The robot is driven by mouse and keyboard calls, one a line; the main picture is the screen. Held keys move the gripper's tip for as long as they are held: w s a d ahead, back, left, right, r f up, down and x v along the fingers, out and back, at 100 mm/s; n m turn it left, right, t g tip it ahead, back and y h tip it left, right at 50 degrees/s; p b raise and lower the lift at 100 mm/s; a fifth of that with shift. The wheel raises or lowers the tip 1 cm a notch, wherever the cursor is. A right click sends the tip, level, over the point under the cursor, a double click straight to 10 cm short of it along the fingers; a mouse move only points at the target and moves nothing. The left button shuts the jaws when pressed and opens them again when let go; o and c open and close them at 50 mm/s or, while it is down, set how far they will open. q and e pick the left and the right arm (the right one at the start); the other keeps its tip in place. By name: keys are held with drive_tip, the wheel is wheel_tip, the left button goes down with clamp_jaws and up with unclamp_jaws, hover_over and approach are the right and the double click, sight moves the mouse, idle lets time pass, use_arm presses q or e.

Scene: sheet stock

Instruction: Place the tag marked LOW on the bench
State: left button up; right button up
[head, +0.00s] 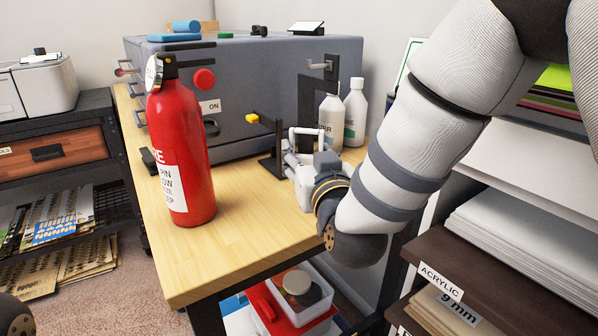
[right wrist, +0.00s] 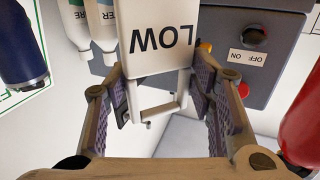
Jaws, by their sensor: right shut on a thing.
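The tag marked LOW (right wrist: 158,42) is a white plate with black letters, upside down in the right wrist view, with a white loop-shaped handle below it. My right gripper (right wrist: 163,98) is shut on it, one finger on each side. In the head view my right gripper (head: 303,165) is over the back right part of the bench (head: 245,238), a light wooden top. There the lettering cannot be read, and I cannot tell whether the tag touches the bench. My left gripper is in neither view.
A red fire extinguisher (head: 184,150) stands on the bench at left. A grey machine (head: 240,75) with an ON label fills the back. The front of the bench is clear.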

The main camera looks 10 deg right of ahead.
drive_tip(key=f, duration=0.3)
drive_tip(key=shift+w+d+f+b, duration=0.1)
drive_tip(key=shift+d+f+b, duration=0.1)
drive_tip(key=shift+f+b, duration=0.2)
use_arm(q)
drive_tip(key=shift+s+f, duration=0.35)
use_arm(e)
drive_tip(key=shift+r, duration=0.15)
drive_tip(key=o, duration=1.4)
drive_tip(key=shift+f, duration=0.2)
